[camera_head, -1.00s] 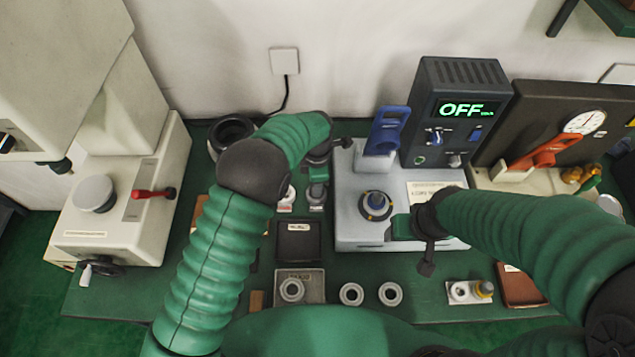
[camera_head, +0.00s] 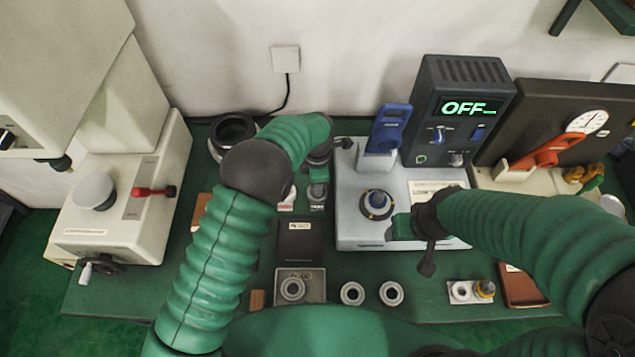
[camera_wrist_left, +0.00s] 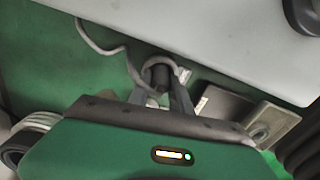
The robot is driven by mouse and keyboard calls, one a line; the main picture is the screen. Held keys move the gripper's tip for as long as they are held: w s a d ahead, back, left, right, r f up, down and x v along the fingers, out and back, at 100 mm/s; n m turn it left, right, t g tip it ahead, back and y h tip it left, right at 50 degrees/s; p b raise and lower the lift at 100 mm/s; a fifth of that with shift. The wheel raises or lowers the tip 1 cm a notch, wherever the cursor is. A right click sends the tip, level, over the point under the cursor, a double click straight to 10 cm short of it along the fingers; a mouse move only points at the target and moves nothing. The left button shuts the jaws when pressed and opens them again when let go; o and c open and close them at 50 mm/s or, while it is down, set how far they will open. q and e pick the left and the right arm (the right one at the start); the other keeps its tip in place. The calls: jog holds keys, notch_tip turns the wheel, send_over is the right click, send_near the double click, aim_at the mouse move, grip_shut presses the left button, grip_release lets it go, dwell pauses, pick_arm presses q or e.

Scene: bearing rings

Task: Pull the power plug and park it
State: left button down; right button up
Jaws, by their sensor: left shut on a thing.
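My left gripper (camera_head: 318,188) points down by the left side of the light grey heater base (camera_head: 350,215). In the left wrist view its two fingers (camera_wrist_left: 160,92) are shut around a dark plug (camera_wrist_left: 159,74). A pale grey cable (camera_wrist_left: 98,48) runs in a loop on the green bench near the plug. I cannot tell whether the plug is seated in anything.
Bearing rings (camera_head: 352,293) lie at the front. A wall socket (camera_head: 285,60) has a black cord.

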pick_arm(q)
jog(key=c, duration=1.5)
grip_release()
jog(key=shift+o, duration=0.2)
notch_tip(320, 180, up, 11)
jog(key=p, duration=0.8)
